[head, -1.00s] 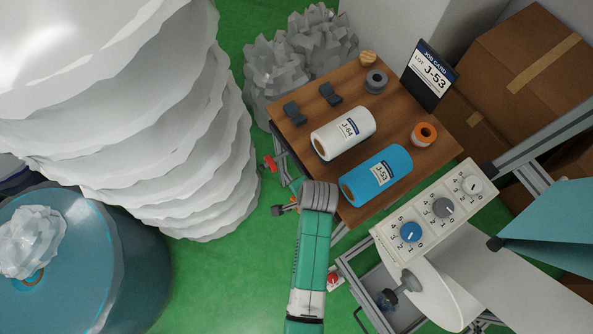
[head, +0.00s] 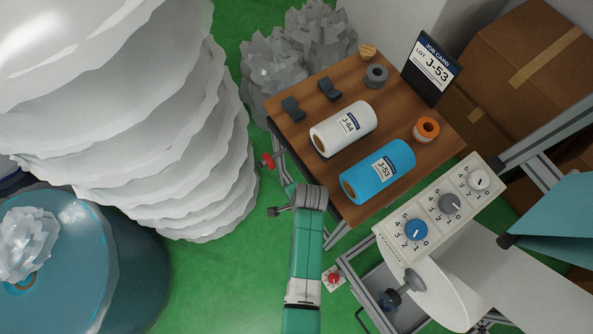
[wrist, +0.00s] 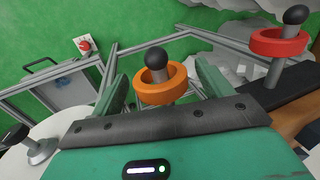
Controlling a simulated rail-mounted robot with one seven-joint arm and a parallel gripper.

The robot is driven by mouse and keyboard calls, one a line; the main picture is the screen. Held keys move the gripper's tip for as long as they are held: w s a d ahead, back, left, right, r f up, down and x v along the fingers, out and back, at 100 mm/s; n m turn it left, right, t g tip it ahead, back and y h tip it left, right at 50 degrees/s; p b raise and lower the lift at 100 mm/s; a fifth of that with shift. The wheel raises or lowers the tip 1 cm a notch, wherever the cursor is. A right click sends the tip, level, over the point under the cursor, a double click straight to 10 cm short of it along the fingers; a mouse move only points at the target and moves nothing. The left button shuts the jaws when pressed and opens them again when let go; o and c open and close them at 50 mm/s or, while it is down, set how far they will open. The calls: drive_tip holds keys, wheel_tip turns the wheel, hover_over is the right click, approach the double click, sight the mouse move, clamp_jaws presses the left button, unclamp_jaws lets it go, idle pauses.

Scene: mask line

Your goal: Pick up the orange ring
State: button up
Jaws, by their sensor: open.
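The orange ring (wrist: 160,98) shows in the wrist view, around a grey post with a black ball knob (wrist: 160,53). My gripper (wrist: 160,80) is open, with one green finger on each side of the ring. I cannot tell whether the fingers touch it. In the head view my gripper (head: 308,197) is at the left side of the wooden table, beside a dark knob (head: 272,211); the ring is hidden there.
A red ring (wrist: 278,42) sits on a neighbouring post, right in the wrist view. Metal frame bars (wrist: 150,43) run behind the ring.

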drive_tip(key=c, duration=1.1)
drive_tip(key=shift+o, duration=0.2)
drive_tip(key=shift+r, duration=0.1)
drive_tip(key=shift+r, duration=0.2)
drive_tip(key=shift+r+p, duration=0.4)
drive_tip(key=shift+r, duration=0.15)
drive_tip(key=s+a+p, duration=0.1)
drive_tip(key=s+a, duration=0.9)
drive_tip(key=a, duration=0.5)
drive_tip(key=shift+p, duration=0.4)
